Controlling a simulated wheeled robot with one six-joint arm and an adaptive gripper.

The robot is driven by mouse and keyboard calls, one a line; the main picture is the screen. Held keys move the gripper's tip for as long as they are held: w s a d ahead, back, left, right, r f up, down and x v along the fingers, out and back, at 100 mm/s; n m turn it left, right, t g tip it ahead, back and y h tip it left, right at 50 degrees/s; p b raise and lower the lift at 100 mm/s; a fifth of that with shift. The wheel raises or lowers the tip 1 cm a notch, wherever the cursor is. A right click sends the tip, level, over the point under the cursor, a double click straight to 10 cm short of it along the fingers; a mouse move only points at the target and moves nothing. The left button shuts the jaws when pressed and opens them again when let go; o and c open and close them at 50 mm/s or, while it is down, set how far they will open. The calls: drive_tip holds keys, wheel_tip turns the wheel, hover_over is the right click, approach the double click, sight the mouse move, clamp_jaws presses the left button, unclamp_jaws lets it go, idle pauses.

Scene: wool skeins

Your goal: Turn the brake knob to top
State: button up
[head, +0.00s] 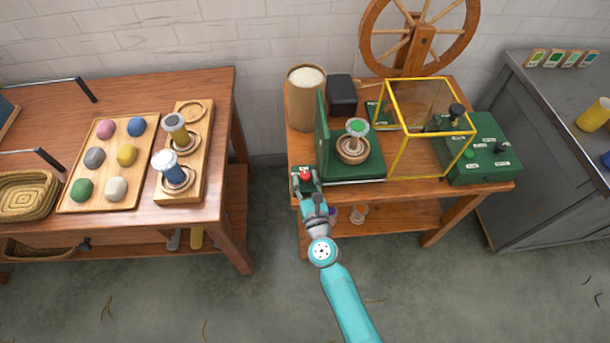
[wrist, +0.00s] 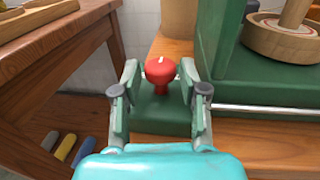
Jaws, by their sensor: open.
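A red round knob (wrist: 160,70) with a short white mark stands on a small green base (wrist: 161,118). In the wrist view the mark lies at the knob's far side, pointing roughly away from me. In the head view the knob (head: 306,174) is at the front left corner of the middle table. My gripper (wrist: 158,78) is open, with one finger on each side of the knob. The fingers appear apart from it, though contact is hard to judge. In the head view my gripper (head: 307,182) partly hides the base. I cannot read a label for the knob.
A green winder stand (head: 350,168) with a spool is right of the knob. A yellow-framed box (head: 403,150) and a green control box (head: 482,160) stand farther right. The left table (head: 225,150) holds a tray of wool balls. Floor between the tables is clear.

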drive_tip(key=shift+w+a, duration=0.1)
drive_tip(key=shift+w, duration=0.65)
clamp_jaws()
drive_tip(key=shift+m+h, duration=0.4)
drive_tip(key=shift+h, duration=0.3)
drive_tip(key=m+h, duration=0.2)
drive_tip(key=h, duration=0.2)
drive_tip(key=m+g+h, duration=0.1)
drive_tip(key=m+h, duration=0.2)
drive_tip(key=h, duration=0.1)
drive_tip(key=shift+a+r, duration=0.1)
drive_tip(key=shift+a, duration=0.05)
drive_tip(key=m+g+h, duration=0.2)
drive_tip(key=m+h, duration=0.1)
drive_tip(key=m+g+h, duration=0.3)
drive_tip(key=h, duration=0.1)
drive_tip(key=shift+h, duration=0.3)
